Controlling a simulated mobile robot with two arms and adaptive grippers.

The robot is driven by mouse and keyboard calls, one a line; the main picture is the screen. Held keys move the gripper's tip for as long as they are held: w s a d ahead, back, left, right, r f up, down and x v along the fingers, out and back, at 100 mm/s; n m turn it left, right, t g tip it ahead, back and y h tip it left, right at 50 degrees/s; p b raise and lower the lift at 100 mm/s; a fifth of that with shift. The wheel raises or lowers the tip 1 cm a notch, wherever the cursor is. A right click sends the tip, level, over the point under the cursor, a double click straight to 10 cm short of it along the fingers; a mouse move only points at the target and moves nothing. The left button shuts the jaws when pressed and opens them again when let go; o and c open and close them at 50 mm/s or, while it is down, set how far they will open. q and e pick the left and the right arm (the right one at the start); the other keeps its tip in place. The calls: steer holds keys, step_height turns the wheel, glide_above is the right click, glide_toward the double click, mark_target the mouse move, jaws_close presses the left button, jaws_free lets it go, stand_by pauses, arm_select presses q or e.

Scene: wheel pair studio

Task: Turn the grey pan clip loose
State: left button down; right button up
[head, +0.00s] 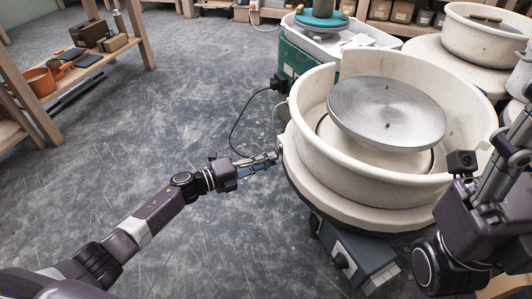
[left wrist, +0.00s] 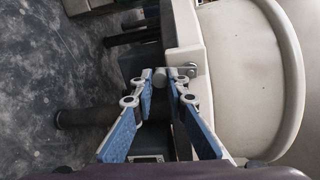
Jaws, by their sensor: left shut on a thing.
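The grey pan clip (left wrist: 188,71) is a small metal piece with a rounded knob, on the edge of the pale pan body in the left wrist view. My left gripper (left wrist: 162,76) has its blue-padded fingers shut on the clip's knob. In the head view my left gripper (head: 276,158) reaches the left side of the cream splash pan (head: 312,118), where the clip is too small to make out. The pan surrounds a grey metal wheel head (head: 385,105). My right arm is at the right edge, and its fingers cannot be clearly made out.
A black cable (head: 236,125) hangs left of the wheel down to the floor. A grey pedal box (head: 360,262) stands under the wheel. Another wheel with a teal disc (head: 322,19) is behind. A wooden shelf (head: 120,48) is at far left. The floor between is clear.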

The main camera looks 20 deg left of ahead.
arm_select(q)
steer(key=shift+s+d+n+p, duration=0.15)
steer(key=shift+n+p, duration=0.35)
steer(key=shift+n, duration=0.1)
steer(key=c, duration=2.2)
jaws_free()
steer(key=v, duration=1.2)
steer(key=shift+s, duration=0.1)
